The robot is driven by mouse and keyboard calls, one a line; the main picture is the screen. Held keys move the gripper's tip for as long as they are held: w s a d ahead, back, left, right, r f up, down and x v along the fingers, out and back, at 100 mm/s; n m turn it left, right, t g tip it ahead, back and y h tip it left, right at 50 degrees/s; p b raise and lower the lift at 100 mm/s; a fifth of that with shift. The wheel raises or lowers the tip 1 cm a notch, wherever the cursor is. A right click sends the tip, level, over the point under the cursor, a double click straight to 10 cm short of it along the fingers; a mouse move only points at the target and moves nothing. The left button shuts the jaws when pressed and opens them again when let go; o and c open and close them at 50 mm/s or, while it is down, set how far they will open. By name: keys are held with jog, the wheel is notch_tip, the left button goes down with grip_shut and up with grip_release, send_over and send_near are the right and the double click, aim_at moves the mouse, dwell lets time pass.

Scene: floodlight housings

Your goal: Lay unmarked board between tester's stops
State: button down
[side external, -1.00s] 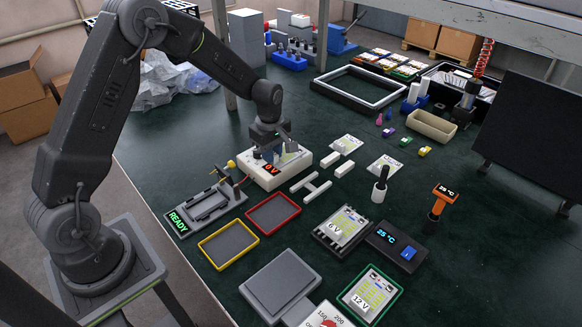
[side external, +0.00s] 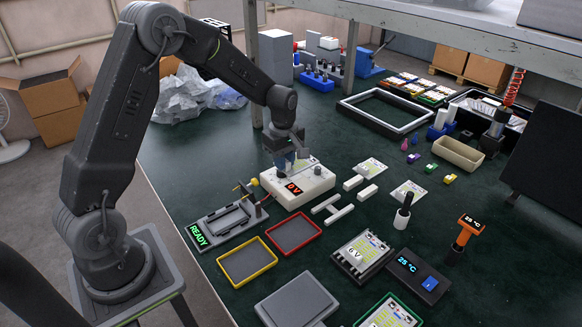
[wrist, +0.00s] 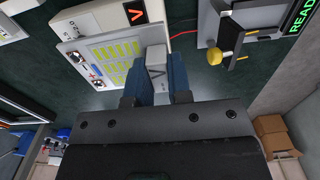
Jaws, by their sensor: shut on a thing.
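My gripper (side external: 286,158) is above the white box with the red "0 V" readout (side external: 297,185). In the wrist view its blue fingers (wrist: 157,88) are shut on the grey block of a white board (wrist: 77,45) with yellow-green patches. A "V"-like sign shows on the block; I see no number, and the fingers hide part of it. The grey tester (side external: 230,222) with a green READY display stands to the left, its bed empty between raised edges. In the wrist view its yellow-tipped part (wrist: 214,57) is right of the board.
Red (side external: 315,246) and yellow (side external: 266,275) trays lie in front of the tester. A board marked 6 V (side external: 371,246) and a green-framed board (side external: 405,313) stand right. Two boards (side external: 371,166) (side external: 409,191) and white bars (side external: 342,215) lie beyond.

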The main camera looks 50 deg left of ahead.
notch_tip(320, 180, up, 4)
jog(key=shift+f, duration=0.15)
jog(key=s+a, duration=0.2)
jog(key=s, duration=0.9)
jog(key=s+a, duration=0.2)
jog(key=s, duration=0.8)
jog(key=shift+a+f, duration=0.1)
jog(key=shift+f, duration=7)
jog(key=shift+s+f, duration=0.1)
jog(key=shift+f, duration=0.6)
jog(key=c, duration=1)
grip_release()
jog(key=shift+r, duration=0.1)
